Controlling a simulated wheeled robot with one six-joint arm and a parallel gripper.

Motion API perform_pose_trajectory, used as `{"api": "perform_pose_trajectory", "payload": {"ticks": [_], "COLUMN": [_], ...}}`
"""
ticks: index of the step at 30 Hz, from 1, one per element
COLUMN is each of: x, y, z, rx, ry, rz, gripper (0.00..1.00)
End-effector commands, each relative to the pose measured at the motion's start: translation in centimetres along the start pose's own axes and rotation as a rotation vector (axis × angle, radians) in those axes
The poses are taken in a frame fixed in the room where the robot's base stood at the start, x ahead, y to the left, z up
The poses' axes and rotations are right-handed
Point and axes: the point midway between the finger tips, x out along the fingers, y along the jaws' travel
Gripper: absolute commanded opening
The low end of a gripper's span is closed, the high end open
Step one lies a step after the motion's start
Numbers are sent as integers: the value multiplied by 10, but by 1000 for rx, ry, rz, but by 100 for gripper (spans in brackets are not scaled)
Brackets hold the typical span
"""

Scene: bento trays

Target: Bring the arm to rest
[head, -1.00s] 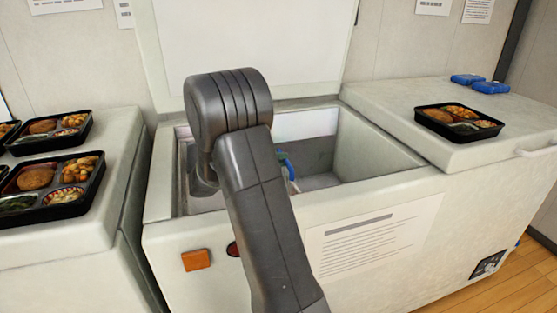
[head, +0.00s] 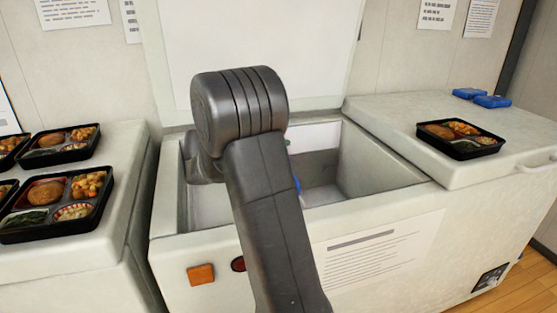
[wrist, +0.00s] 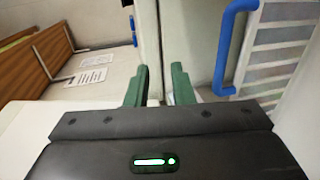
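My gripper (wrist: 160,85) shows in the wrist view, with two green fingers apart and nothing between them. A small patch of blue shows beside the arm inside the freezer. In the wrist view a blue handle (wrist: 226,45) is to the right of the fingers, beside a pale slatted panel (wrist: 278,50). I cannot tell whether the fingers touch anything.
The freezer's raised lid (head: 255,45) stands behind the arm. A filled bento tray (head: 460,150) and blue packs (head: 468,93) lie on the closed right part. Several bento trays (head: 55,240) lie on the left unit. The freezer walls surround the opening.

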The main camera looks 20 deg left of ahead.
Motion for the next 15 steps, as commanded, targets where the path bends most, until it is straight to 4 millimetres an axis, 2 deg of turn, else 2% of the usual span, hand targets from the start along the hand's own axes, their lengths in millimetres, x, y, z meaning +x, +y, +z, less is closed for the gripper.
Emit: {"api": "perform_pose_trajectory", "payload": {"ticks": [4,15], "x": [-3,-3], "y": [12,12], "z": [0,0], "rx": [1,-1], "ry": [0,0], "rz": [0,0], "gripper": [22,22]}}
